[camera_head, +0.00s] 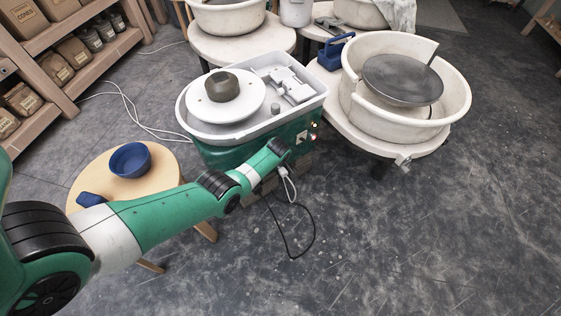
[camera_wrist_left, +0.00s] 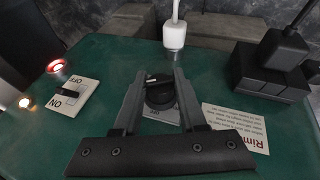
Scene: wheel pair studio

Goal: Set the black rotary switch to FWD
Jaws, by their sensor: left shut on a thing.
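The black rotary switch (camera_wrist_left: 158,95) sits on the green front panel (camera_wrist_left: 95,125) of the pottery wheel, in the left wrist view. It has a small pale mark on its top. My left gripper (camera_wrist_left: 160,78) has one finger on each side of the switch and is shut on it. The light plate around the switch is mostly hidden, and its lettering is too unclear to tell the setting. In the head view my left gripper (camera_head: 281,147) is at the front of the green wheel base (camera_head: 222,156), and the switch is hidden there. My right gripper is not in view.
In the left wrist view, an ON/OFF rocker switch (camera_wrist_left: 74,96) and a glowing red light (camera_wrist_left: 57,67) are left of the fingers. A white plug (camera_wrist_left: 174,34) is above them, black plugs (camera_wrist_left: 270,70) and a "Rim" label (camera_wrist_left: 238,127) right. A blue bowl (camera_head: 130,160) stands on a stool.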

